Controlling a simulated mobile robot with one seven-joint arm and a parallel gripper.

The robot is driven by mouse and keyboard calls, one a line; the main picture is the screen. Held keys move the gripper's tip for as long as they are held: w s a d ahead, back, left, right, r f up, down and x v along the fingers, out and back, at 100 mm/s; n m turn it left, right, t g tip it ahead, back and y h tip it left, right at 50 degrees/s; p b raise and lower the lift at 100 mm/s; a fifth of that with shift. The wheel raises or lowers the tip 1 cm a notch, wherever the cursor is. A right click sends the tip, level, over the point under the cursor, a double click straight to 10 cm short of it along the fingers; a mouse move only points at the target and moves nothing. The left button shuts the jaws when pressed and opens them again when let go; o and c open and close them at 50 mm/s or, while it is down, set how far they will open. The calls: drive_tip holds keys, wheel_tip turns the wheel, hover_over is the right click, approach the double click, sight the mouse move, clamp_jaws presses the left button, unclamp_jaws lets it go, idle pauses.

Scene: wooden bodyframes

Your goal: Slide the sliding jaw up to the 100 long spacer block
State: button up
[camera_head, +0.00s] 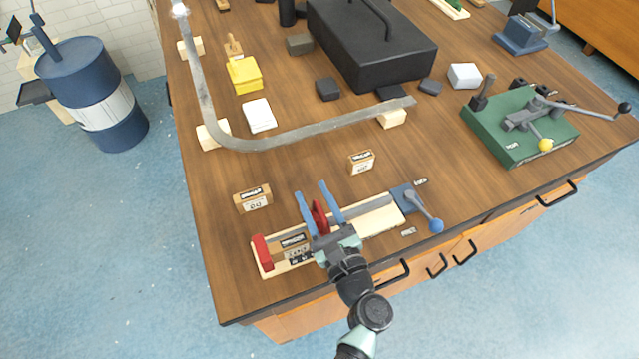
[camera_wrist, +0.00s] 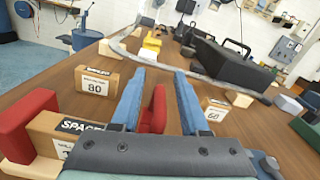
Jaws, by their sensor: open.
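The red sliding jaw (camera_head: 320,217) stands on the rail of a pale wooden fixture (camera_head: 385,219). My gripper (camera_head: 311,189) is open, with one blue finger on each side of the jaw. In the wrist view, the jaw (camera_wrist: 155,112) shows between the fingers, nearer the left one; contact is unclear. The 100 long spacer block (camera_head: 294,241) lies on the fixture, left of my gripper, beside the red fixed jaw (camera_head: 262,252). In the wrist view, the block (camera_wrist: 60,130) is partly covered by my gripper. My left finger and palm hide the space between block and sliding jaw.
A blue-handled lever (camera_head: 423,208) is at the fixture's right end. Spacer blocks marked 80 (camera_wrist: 95,82) and 60 (camera_wrist: 215,109) stand behind the fixture. A bent metal bar (camera_head: 290,138) on wooden blocks lies farther back. A green fixture (camera_head: 515,125) is at the right.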

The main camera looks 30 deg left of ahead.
drive_tip(key=b+v, duration=0.2)
drive_tip(key=v, duration=1.1)
